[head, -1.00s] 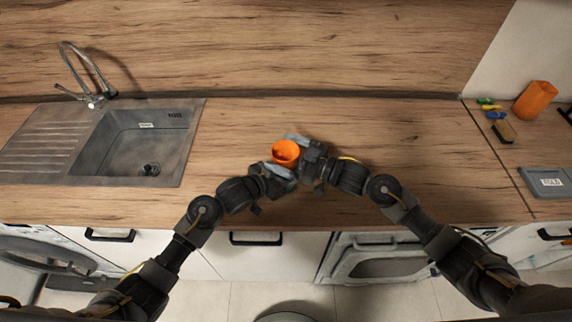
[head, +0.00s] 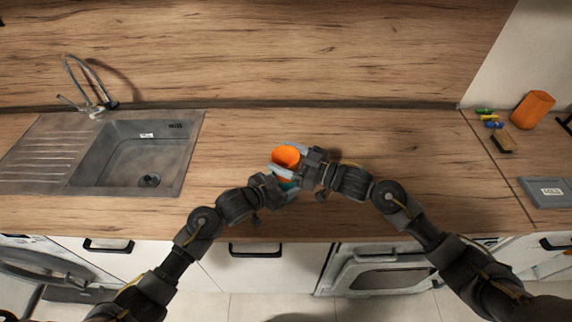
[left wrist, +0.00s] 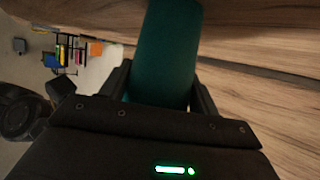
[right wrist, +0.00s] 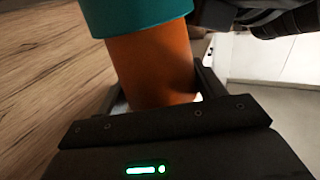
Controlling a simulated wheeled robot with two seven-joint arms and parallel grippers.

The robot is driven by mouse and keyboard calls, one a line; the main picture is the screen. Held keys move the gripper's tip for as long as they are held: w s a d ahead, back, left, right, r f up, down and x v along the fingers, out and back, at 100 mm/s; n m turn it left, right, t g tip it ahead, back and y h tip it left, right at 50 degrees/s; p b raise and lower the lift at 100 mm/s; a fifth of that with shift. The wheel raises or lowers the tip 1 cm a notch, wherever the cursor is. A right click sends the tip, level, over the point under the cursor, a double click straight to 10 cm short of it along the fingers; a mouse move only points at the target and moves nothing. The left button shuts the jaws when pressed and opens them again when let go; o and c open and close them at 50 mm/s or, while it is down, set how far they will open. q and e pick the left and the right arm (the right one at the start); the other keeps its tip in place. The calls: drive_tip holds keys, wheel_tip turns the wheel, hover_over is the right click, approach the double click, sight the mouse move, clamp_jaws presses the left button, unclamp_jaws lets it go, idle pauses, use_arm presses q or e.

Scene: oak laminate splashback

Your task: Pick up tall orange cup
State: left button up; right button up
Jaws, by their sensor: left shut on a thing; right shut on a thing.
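An orange cup (head: 286,155) with its open mouth up is between my grippers above the middle of the counter. A teal cup-like piece (head: 290,185) shows directly below it; I cannot tell how far one sits inside the other. My right gripper (head: 286,163) is shut on the orange cup, whose orange wall (right wrist: 152,65) and the teal rim (right wrist: 135,12) show in the right wrist view. My left gripper (head: 284,188) is shut on the teal piece, which fills the jaws in the left wrist view (left wrist: 163,55). Another orange cylinder (head: 532,109) stands at the far right.
A sink (head: 135,155) with a tap (head: 92,90) is at the left. Small coloured items (head: 488,118), a brush-like block (head: 502,143) and a grey labelled box (head: 548,191) are at the right. The counter (head: 400,145) between is clear.

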wheel_tip(320, 180, up, 8)
drive_tip(key=shift+f, duration=0.2)
use_arm(q)
drive_tip(key=o, duration=1.1)
drive_tip(key=shift+c, duration=0.2)
drive_tip(key=shift+s, duration=0.1)
drive_tip(key=v, duration=1.2)
drive_tip(key=shift+f, duration=0.1)
